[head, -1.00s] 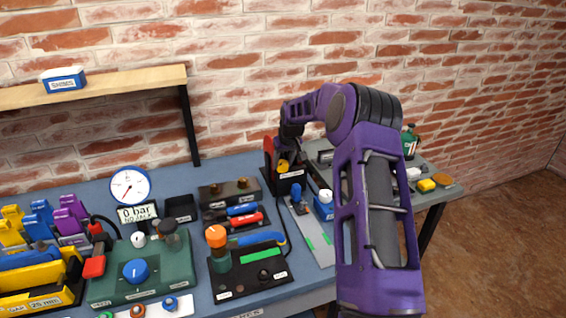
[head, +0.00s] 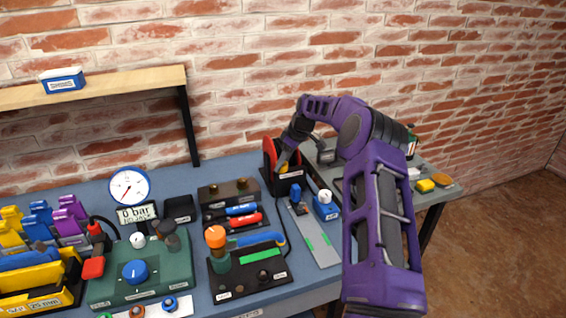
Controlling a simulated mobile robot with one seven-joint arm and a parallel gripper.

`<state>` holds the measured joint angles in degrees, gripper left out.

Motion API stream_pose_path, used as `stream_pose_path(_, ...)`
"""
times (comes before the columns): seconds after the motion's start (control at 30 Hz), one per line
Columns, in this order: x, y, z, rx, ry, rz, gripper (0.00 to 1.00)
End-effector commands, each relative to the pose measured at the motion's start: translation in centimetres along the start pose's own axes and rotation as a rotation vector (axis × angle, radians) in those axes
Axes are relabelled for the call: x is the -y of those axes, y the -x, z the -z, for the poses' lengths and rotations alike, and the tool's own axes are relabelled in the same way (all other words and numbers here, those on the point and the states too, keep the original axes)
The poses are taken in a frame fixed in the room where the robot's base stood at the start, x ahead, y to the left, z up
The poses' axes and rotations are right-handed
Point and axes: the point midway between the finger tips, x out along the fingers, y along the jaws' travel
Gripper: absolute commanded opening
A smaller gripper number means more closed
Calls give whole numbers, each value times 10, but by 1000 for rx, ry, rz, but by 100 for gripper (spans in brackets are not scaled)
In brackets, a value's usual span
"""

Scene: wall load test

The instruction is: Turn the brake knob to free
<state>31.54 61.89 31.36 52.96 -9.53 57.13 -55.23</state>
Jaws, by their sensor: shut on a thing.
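A red reel-like part (head: 268,150) stands on a black base (head: 289,187) with a white label, towards the back of the bench. A small yellow part (head: 284,168), which looks like the brake knob, sits on its front. My gripper (head: 284,164) reaches down to it from the upper right and is shut on it. The fingers are small and dark and cover part of the knob, so its pointing direction cannot be read. The label is too small to read.
A blue-capped slide (head: 296,193) and a blue block with a white knob (head: 326,206) stand close in front. To the left are an orange-topped post (head: 215,236), a green panel (head: 170,268) and a gauge (head: 129,187). The shelf (head: 110,84) is on the wall.

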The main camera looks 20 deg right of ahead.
Motion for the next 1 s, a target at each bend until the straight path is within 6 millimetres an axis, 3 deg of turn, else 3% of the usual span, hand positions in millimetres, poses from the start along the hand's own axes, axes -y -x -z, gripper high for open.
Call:
stream_pose_path(0.7, 0, -1, -1, 3, 75, 31, 0)
stream_pose_path(0.73, 0, -1, -1, 3, 75, 31, 57)
stream_pose_path(0.87, 0, 0, -1, 3, 74, 31, 80)
stream_pose_path(1.0, 0, 0, 0, 2, 74, 31, 82)
